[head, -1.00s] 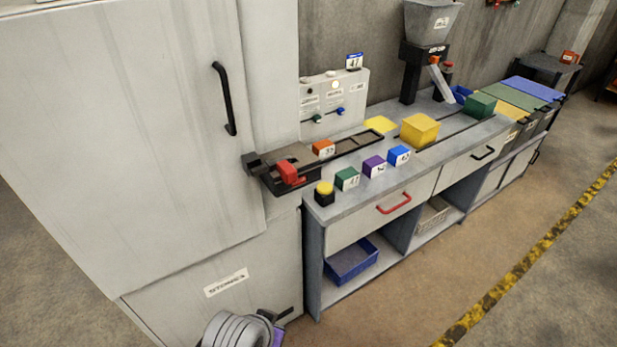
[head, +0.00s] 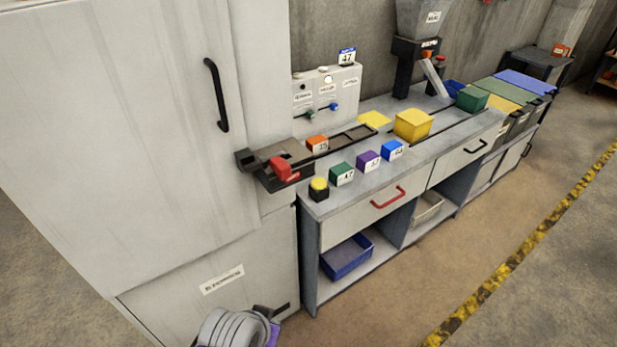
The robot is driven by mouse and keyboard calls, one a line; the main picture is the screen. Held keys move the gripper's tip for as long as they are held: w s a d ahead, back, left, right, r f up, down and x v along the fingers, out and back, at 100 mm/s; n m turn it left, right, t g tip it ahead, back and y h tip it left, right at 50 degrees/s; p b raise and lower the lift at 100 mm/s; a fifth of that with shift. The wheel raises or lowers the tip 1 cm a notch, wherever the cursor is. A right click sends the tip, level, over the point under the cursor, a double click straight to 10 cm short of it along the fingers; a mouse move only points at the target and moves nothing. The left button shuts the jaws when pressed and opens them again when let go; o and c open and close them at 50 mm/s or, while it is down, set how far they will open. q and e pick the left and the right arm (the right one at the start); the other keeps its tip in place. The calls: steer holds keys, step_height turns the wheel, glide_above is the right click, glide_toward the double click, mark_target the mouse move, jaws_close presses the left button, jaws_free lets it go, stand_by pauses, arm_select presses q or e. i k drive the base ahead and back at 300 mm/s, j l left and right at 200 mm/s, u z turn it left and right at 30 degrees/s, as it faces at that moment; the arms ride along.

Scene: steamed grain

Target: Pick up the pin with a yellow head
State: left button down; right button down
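A small black piece with a round yellow top (head: 319,188) stands upright at the near left corner of the grey workbench (head: 345,203). It is the only small yellow-topped thing I can make out, and I cannot tell whether it is a pin or a button. A yellow block (head: 413,125) and a flat yellow square (head: 374,119) lie farther back on the bench.
Green (head: 341,174), purple (head: 368,161) and blue (head: 391,150) labelled blocks line the bench front. A black fixture with a red part (head: 282,169) is behind the yellow-topped piece. A tall grey cabinet (head: 110,130) stands left. Brown floor (head: 420,290) in front is clear.

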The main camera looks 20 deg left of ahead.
mark_target(317, 183)
steer(key=i+j, duration=0.2)
steer(key=i, duration=0.25)
steer(key=i+j, duration=0.2)
steer(key=i, duration=0.25)
